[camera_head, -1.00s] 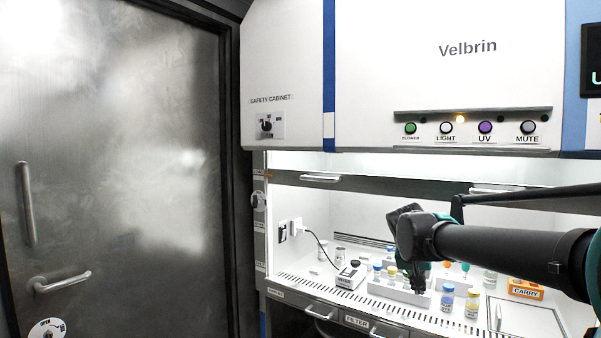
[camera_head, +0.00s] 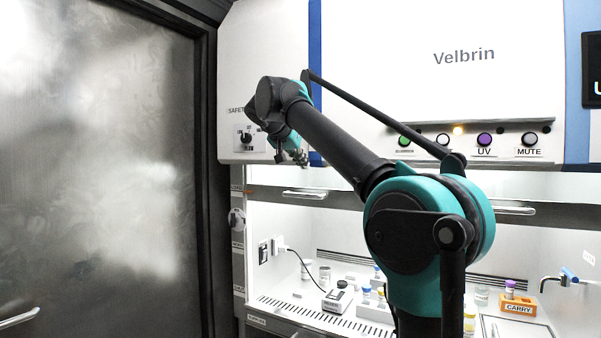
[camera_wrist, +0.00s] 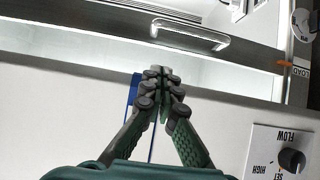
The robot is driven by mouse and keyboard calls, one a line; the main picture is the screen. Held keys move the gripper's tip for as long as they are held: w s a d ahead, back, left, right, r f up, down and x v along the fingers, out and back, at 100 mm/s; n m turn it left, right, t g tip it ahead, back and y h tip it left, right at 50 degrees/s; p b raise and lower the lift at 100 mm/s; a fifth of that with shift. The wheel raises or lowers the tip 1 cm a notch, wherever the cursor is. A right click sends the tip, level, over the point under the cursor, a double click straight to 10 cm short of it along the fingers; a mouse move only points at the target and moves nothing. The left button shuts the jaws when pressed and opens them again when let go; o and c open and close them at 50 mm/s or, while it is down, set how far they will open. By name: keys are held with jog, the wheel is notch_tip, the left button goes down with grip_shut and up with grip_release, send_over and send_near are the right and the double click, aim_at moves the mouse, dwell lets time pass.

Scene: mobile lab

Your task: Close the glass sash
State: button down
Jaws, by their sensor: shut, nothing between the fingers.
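The glass sash has a dark grey lower frame bar (camera_head: 375,202) running across the cabinet front, and the work opening below it is open. A silver handle (camera_head: 305,195) sits on the bar's left part and another handle (camera_head: 514,209) on its right part. In the wrist view the bar and the left handle (camera_wrist: 189,34) lie beyond my fingertips, apart from them. My gripper (camera_head: 292,158) is in front of the cabinet's upper white panel, above the left handle. In the wrist view my gripper (camera_wrist: 158,80) has its fingers shut together and empty.
A flow knob (camera_wrist: 291,160) is close by on the panel, with several buttons (camera_head: 485,140) to the right. Inside the cabinet stand vials, a small device (camera_head: 337,300) and an orange carry box (camera_head: 517,304). A grey door (camera_head: 95,170) is at left.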

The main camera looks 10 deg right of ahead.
jog(key=w+d+f, duration=0.4)
jog(key=w+f, duration=0.2)
jog(key=f, duration=0.2)
jog(key=shift+w+d+f, duration=0.2)
jog(key=shift+f, duration=0.2)
notch_tip(320, 180, down, 46)
jog(key=shift+r, duration=0.2)
jog(key=shift+d+r, duration=0.1)
